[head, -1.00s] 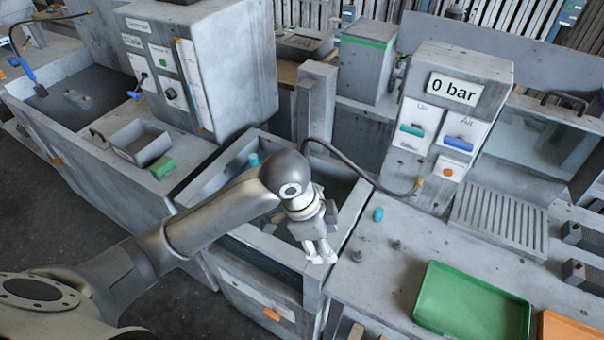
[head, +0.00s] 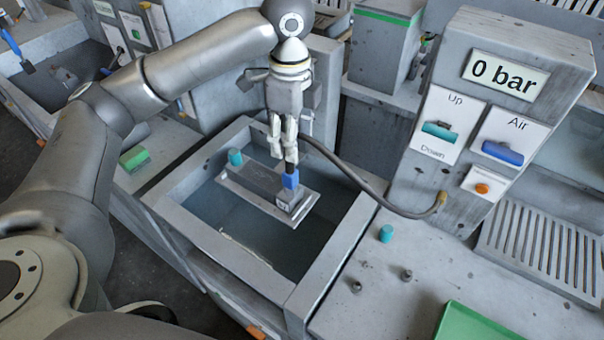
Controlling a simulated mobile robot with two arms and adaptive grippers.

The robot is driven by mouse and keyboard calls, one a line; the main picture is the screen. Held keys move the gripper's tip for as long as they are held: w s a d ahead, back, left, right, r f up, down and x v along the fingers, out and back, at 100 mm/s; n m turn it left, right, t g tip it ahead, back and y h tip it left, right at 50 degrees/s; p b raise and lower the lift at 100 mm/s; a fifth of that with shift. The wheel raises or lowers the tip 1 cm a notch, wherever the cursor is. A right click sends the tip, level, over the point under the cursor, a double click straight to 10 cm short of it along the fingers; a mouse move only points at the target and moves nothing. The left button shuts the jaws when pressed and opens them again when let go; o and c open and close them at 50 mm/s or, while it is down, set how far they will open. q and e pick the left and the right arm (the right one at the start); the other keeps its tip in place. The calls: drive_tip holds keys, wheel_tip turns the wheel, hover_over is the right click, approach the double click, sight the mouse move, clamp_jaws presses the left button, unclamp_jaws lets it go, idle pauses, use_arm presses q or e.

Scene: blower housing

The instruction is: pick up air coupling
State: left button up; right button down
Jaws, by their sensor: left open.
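A blue fitting (head: 290,180), which looks like the air coupling, sits upright on a small grey block (head: 288,198) in the head view. A dark stem rises from its top. My left gripper (head: 283,158) points down just above the fitting, its pale fingers around or beside the dark stem. I cannot tell from this view whether the fingers touch it. The gripper is open. A dark hose (head: 375,196) runs from the control panel and passes behind my left gripper, where its end is hidden. My right gripper is not in view.
The block stands on a grey platform (head: 243,178) over a water tank (head: 303,292) with raised walls. A teal cylinder (head: 236,157) is at its left; another (head: 386,233) is on the right bench. The control panel (head: 450,165) reads 0 bar. A green tray (head: 480,325) is at lower right.

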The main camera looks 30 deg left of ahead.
sight(289, 171)
use_arm(q)
drive_tip(key=shift+s+a+f, duration=0.1)
drive_tip(key=shift+s+f, duration=0.1)
drive_tip(key=shift+f, duration=0.1)
drive_tip(key=f, duration=0.2)
drive_tip(key=s+f, duration=0.1)
drive_tip(key=f, duration=0.1)
drive_tip(key=shift+p, duration=0.35)
drive_tip(key=shift+w+f, duration=0.1)
drive_tip(key=shift+f, duration=0.25)
wheel_tip(289, 171, down, 4)
drive_tip(key=shift+f+p, duration=0.15)
drive_tip(key=shift+p, duration=0.6)
drive_tip(key=shift+f, duration=0.35)
drive_tip(key=shift+c, duration=0.4)
drive_tip(key=c, duration=1)
clamp_jaws()
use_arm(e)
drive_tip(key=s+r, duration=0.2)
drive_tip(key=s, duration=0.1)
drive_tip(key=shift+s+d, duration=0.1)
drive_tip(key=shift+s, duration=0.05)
